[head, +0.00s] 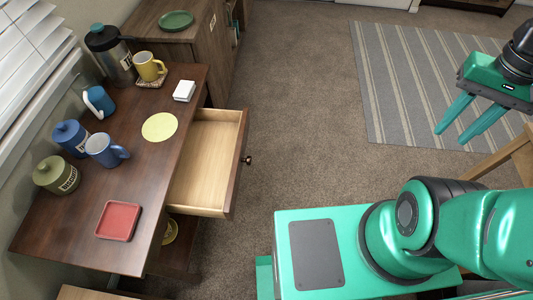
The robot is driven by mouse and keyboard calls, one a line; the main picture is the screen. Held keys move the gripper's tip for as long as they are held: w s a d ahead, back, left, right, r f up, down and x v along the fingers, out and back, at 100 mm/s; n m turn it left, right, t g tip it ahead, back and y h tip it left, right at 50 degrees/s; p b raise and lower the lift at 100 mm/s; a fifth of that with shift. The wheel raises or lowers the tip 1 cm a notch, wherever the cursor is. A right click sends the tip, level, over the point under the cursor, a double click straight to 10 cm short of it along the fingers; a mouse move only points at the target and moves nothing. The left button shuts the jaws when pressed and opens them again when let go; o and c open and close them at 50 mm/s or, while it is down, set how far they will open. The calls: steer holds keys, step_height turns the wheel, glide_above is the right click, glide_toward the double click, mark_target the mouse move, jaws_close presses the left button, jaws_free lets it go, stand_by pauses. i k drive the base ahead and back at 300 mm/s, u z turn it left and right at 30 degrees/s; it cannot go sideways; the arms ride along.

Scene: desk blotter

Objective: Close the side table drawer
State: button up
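The side table (150,183) is dark brown wood and stands along the left wall. Its drawer (205,160) is pulled out to the right over the floor, pale inside and empty where I see it. A dark knob (247,160) sits on the drawer's front panel. My gripper (460,125) is green, at the upper right, well to the right of the drawer and above the rug. Its two fingers are apart with nothing between them.
On the table top are a blue mug (106,150), canisters (72,138), a yellow mug (150,66) and a red tray (118,221). A cabinet (205,45) stands behind. Carpet (300,130) is clear between drawer and striped rug (400,90). Wooden furniture (515,155) is at right.

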mark_target(205, 182)
steer(key=z, duration=0.4)
steer(key=i, duration=3.2)
steer(key=u, duration=4.25)
